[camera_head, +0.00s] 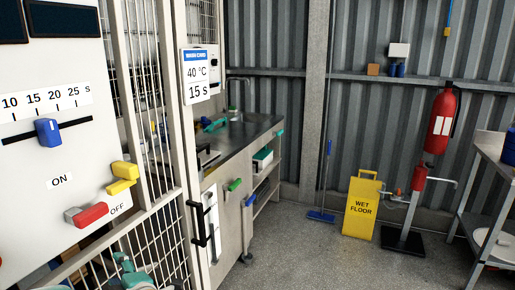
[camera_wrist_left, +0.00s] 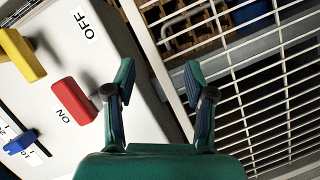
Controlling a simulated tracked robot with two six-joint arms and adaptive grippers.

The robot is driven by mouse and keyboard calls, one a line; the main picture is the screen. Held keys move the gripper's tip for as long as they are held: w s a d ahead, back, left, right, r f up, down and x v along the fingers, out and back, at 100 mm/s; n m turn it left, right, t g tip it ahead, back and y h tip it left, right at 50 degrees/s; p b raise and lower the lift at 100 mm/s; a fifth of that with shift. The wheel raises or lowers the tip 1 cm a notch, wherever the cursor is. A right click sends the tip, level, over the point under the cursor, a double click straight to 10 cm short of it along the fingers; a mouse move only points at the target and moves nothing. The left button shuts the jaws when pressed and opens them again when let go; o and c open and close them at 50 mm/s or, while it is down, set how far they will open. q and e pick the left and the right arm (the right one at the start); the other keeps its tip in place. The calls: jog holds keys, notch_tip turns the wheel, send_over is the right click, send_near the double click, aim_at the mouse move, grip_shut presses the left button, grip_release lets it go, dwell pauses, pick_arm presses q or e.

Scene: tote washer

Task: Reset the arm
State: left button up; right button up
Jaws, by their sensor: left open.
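My left gripper (camera_head: 132,270) shows partly at the bottom edge of the head view, below the white control panel (camera_head: 100,120). In the left wrist view its two green fingers are apart, with nothing between them (camera_wrist_left: 158,75). The red handle (camera_head: 88,215) sits on the panel near the OFF label; it also shows left of the fingers in the left wrist view (camera_wrist_left: 74,100), apart from them. A yellow handle (camera_head: 122,178) sits above it. A blue slider (camera_head: 47,131) sits on the seconds scale near 15 to 20. My right gripper is not in view.
A white wire-mesh fence (camera_head: 160,240) stands right beside the panel and behind the fingers. A wash card (camera_head: 196,76) reads 40 °C, 15 s. A steel counter (camera_head: 262,127) lies beyond. A yellow wet floor sign (camera_head: 361,205) stands on open floor.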

pick_arm(q)
jog(key=s+d+f+m+g+h+p, duration=0.1)
jog(key=s+d+f+m+h, duration=0.2)
jog(key=f, duration=0.5)
jog(key=s+d+f+m+g+h+p, duration=0.1)
jog(key=d+f+m+h, duration=0.2)
jog(key=f, duration=0.5)
jog(key=s+d+f+m+g+h+p, duration=0.1)
jog(key=s+f+m+h+p, duration=0.15)
jog(key=f+m, duration=0.4)
jog(key=s+d+f+m+g+h, duration=0.3)
jog(key=s+d, duration=0.3)
jog(key=s, duration=0.3)
jog(key=s+d+f+m+g+h, duration=0.4)
jog(key=s+d, duration=0.3)
jog(key=s, duration=0.2)
jog(key=shift+s+d+f+m, duration=0.2)
jog(key=shift+f+m, duration=0.35)
jog(key=shift+f, duration=0.3)
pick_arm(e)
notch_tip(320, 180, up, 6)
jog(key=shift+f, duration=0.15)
